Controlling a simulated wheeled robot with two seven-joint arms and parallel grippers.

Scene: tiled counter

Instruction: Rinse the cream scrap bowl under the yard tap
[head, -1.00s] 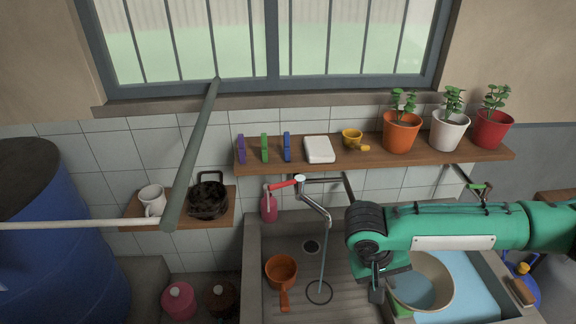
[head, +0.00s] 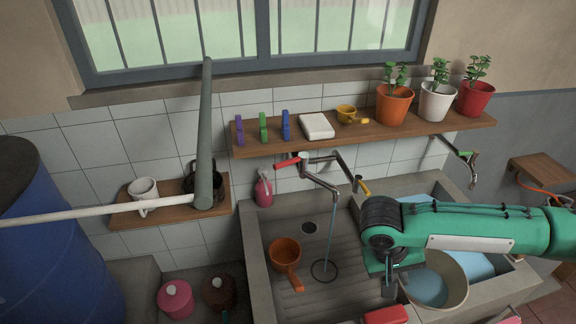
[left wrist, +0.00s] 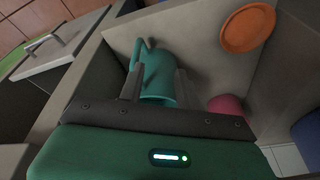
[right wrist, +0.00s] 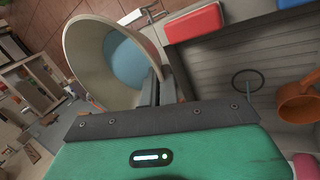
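The cream bowl (head: 462,285) is in my right gripper (head: 391,288), over the right basin in the head view. Blue, water-like content shows inside. In the right wrist view the bowl's rim lies between the fingers (right wrist: 158,88), and the bowl (right wrist: 82,48) is tilted. The tap with the red handle (head: 288,162) stands at the back of the left basin. A thin stream (head: 329,240) falls from its spout, apart from the bowl. My left gripper (left wrist: 158,85) shows only in its wrist view, fingers apart, with a teal jug (left wrist: 154,62) beyond them.
An orange dipper (head: 285,250) lies in the ribbed left basin (head: 345,245). A red block (head: 385,315) sits at the front edge. A shelf (head: 370,133) with pots runs above. Another tap (head: 465,158) stands at right. A grey pole (head: 205,130) crosses the head view.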

